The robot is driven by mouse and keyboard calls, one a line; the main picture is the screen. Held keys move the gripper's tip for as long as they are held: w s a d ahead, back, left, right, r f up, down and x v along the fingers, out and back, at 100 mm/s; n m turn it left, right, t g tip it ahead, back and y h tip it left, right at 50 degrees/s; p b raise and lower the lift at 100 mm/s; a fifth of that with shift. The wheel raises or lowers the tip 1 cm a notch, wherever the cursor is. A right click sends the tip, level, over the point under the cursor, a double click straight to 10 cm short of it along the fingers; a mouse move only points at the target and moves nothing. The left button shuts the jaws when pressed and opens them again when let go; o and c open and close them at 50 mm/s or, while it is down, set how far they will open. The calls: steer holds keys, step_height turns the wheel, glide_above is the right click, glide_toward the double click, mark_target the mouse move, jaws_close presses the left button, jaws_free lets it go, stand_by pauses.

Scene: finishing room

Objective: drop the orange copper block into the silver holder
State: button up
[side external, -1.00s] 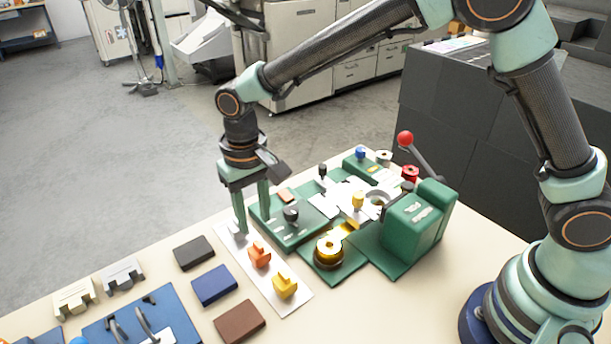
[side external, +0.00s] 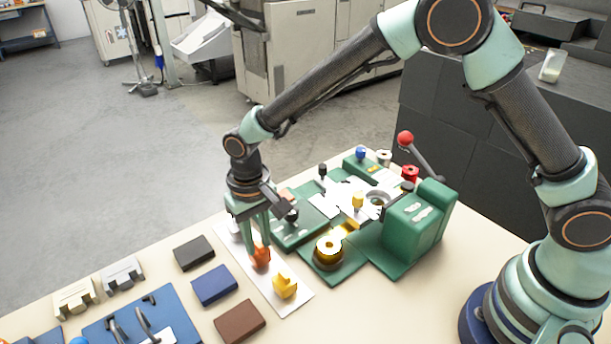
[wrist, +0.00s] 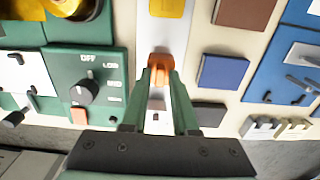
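The orange copper block (side external: 261,258) stands on a pale strip on the table. In the wrist view the orange block (wrist: 160,62) shows at and between my fingertips. My gripper (side external: 258,246) points down over it, with a finger on each side and the near finger hiding part of the block. In the wrist view my gripper (wrist: 160,75) has both tips close against the block; whether they press on it I cannot tell. A silver-grey notched holder (side external: 122,274) stands at the left, beside a cream notched one (side external: 74,298). The grey holder (wrist: 258,128) also shows in the wrist view.
A yellow block (side external: 285,287) stands on the same strip (side external: 297,301). Dark, blue (side external: 214,286) and brown (side external: 240,322) slabs lie between the strip and the holders. A green machine with a dial, brass spool and red-knobbed lever (side external: 405,138) stands to the right.

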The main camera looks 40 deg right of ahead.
jaws_close()
steer(key=shift+r, duration=3.8)
steer(key=shift+r, duration=0.2)
step_height(320, 180, up, 10)
glide_above(258, 243)
steer(key=s+d+m, duration=0.3)
steer(key=d, duration=1.6)
steer(key=s+d+m, duration=0.2)
steer(key=s+d, duration=0.2)
steer(key=d, duration=0.3)
step_height(258, 243, down, 11)
steer(key=shift+a+f, duration=0.15)
steer(key=shift+a, duration=0.15)
